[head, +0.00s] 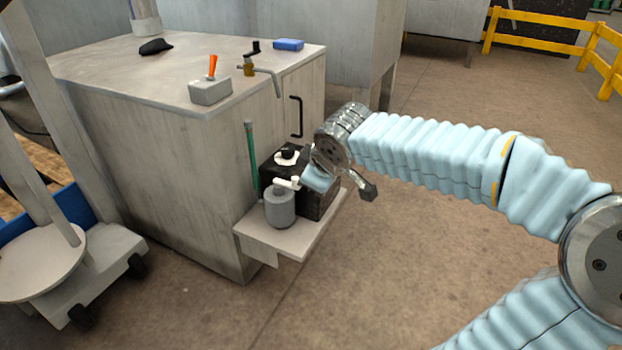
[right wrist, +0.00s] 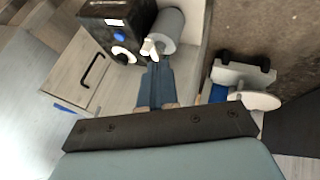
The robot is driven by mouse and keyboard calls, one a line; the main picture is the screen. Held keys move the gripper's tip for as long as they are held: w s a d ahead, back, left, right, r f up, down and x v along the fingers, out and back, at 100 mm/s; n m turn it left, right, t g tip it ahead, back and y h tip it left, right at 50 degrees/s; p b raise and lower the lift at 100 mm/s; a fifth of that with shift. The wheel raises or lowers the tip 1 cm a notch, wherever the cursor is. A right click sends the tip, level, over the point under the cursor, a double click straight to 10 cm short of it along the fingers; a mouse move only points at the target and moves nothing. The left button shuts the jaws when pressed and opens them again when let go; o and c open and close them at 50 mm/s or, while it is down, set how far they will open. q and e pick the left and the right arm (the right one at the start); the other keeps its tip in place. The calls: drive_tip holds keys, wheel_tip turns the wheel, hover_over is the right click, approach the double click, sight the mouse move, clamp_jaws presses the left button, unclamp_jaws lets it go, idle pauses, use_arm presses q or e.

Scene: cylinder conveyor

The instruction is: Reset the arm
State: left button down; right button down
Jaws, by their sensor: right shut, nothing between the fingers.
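My right arm comes in from the right in the head view. Its gripper (head: 314,182) is beside the grey cylinder (head: 280,208) and in front of the black box (head: 322,203). In the right wrist view the blue fingers (right wrist: 156,72) are together with nothing between them. Their tips point at a small white part (right wrist: 150,46) next to the grey cylinder (right wrist: 173,28); whether they touch it I cannot tell. The cylinder stands upright on a small shelf (head: 262,244) beside the black box. My left gripper is not in view.
A large grey cabinet (head: 190,170) stands left of the shelf, with a black handle (head: 296,117) on its side. A green rod (head: 251,158) stands behind the cylinder. A white-and-blue wheeled cart (head: 85,275) is at left. Floor right of the shelf is clear.

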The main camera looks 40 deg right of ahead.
idle(0.3)
drive_tip(key=w+a+f+m+g+y+p, duration=0.1)
drive_tip(key=w+a+f+g+y+p, duration=0.15)
drive_tip(key=a+f, duration=0.65)
drive_tip(key=w+a+f+m+g+y+p, duration=0.1)
drive_tip(key=w+a+f+y+p, duration=0.15)
drive_tip(key=a+f, duration=0.65)
drive_tip(key=s+a+f+m+g+p, duration=0.1)
drive_tip(key=s+a+f, duration=0.1)
drive_tip(key=s+f, duration=0.2)
drive_tip(key=s+a+f+m+y+p, duration=0.1)
drive_tip(key=s+a+f+m, duration=0.1)
drive_tip(key=s+f, duration=0.3)
drive_tip(key=s+a+f+m+g+p, duration=0.1)
drive_tip(key=s+a+f+m+p, duration=0.1)
drive_tip(key=s+f, duration=0.3)
wheel_tip(320, 180, down, 3)
drive_tip(key=shift+a+r+g, duration=0.1)
drive_tip(key=shift+a+g, duration=0.25)
drive_tip(key=shift+a, duration=0.45)
